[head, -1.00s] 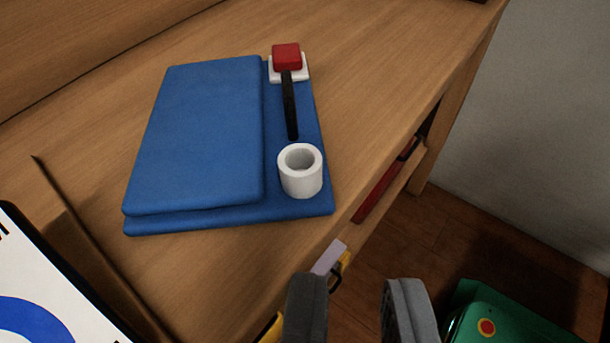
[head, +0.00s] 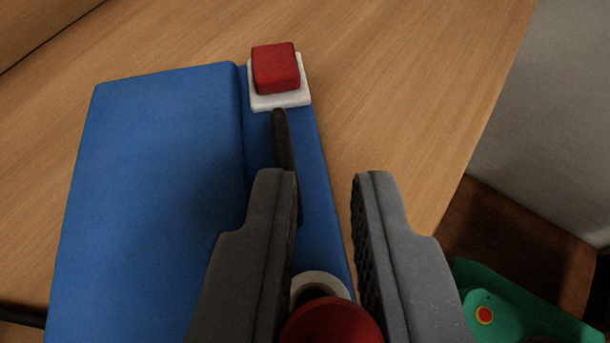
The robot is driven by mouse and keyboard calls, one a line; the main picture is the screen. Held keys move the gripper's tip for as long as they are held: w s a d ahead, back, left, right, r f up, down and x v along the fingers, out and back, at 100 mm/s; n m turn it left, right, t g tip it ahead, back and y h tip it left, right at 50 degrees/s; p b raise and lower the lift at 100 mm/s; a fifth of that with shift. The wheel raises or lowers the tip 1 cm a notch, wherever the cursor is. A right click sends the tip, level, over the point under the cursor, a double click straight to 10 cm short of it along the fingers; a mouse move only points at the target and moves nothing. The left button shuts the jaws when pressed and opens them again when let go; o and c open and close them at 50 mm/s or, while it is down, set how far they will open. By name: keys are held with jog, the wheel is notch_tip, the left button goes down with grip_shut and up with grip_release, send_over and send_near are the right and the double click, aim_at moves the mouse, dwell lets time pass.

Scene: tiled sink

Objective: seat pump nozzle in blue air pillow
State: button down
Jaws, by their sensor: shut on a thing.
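The blue air pillow (head: 150,190) lies flat on the wooden top, with a raised left part and a lower right strip. A white ring-shaped port (head: 320,282) stands on the strip, mostly hidden by a red round piece (head: 332,322), apparently the pump nozzle. My gripper (head: 322,178) is over the strip, its grey fingers pointing up the picture and shut on the red piece low between them. The red piece overlaps the port in view; I cannot tell whether it is inside or above it. A red block (head: 275,67) on a white square base (head: 281,98) sits at the strip's far end.
A black bar (head: 284,140) runs along the strip from the white base toward my left finger. The wooden top (head: 410,110) is clear right of the pillow, up to its edge. A green object (head: 520,310) with a red button sits lower right.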

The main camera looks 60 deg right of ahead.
jog(key=shift+w+d+f, duration=0.15)
jog(key=shift+d+f, duration=0.05)
jog(key=shift+f, duration=0.7)
jog(key=shift+w+d+f, duration=0.15)
jog(key=shift+f, duration=0.7)
jog(key=shift+f+b, duration=0.1)
jog(key=shift+b, duration=0.25)
jog(key=c, duration=1.4)
grip_release()
jog(key=shift+a+r, duration=0.15)
jog(key=shift+r, duration=0.05)
jog(key=p+v, duration=0.1)
jog(key=v, duration=1)
jog(key=shift+s+a, duration=0.3)
